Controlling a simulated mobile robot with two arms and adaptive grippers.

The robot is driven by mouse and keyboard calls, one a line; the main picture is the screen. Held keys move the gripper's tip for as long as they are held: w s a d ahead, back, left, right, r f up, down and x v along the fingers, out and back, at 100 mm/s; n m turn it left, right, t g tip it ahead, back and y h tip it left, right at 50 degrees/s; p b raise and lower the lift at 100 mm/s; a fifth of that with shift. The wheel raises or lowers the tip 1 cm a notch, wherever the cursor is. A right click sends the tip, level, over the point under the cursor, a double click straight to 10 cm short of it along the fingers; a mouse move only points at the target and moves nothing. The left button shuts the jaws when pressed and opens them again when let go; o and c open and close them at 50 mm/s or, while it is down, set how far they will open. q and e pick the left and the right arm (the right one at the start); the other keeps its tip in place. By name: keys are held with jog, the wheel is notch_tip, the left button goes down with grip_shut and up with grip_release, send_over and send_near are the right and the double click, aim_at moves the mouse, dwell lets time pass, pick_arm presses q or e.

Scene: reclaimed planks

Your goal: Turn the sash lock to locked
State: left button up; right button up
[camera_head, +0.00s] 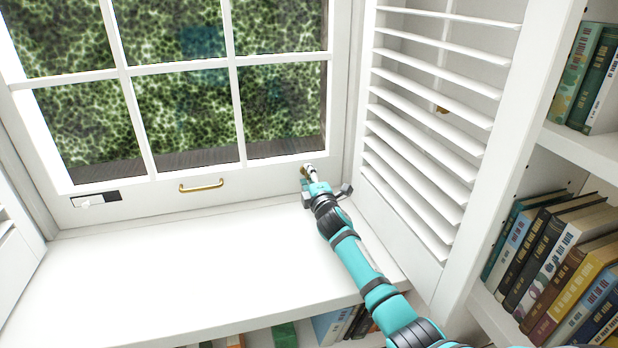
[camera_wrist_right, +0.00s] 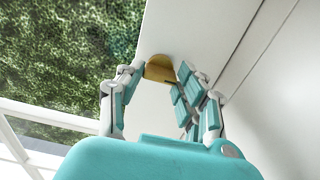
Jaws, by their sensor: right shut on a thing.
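The brass sash lock (camera_head: 304,171) sits at the right end of the window's white bottom rail. In the right wrist view its rounded brass part (camera_wrist_right: 159,67) shows between the fingertips. My right gripper (camera_head: 312,178) reaches the lock from the front and is shut on it. Its fingers (camera_wrist_right: 160,80) stand on either side of the brass part. The gripper hides much of the lock in the head view, so I cannot tell how far it is turned. My left gripper is not in view.
A brass pull handle (camera_head: 201,185) and a small black-and-white plate (camera_head: 96,199) are on the bottom rail. A white louvred shutter (camera_head: 425,120) stands close to the right of my arm. Bookshelves (camera_head: 575,150) lie beyond. The white sill (camera_head: 170,275) is bare.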

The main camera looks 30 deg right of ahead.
jog(key=shift+a, duration=0.25)
jog(key=o, duration=1.1)
jog(key=shift+w, duration=0.1)
jog(key=shift+o, duration=0.2)
jog(key=shift+s, duration=0.5)
jog(key=v, duration=1.1)
jog(key=shift+a, duration=0.25)
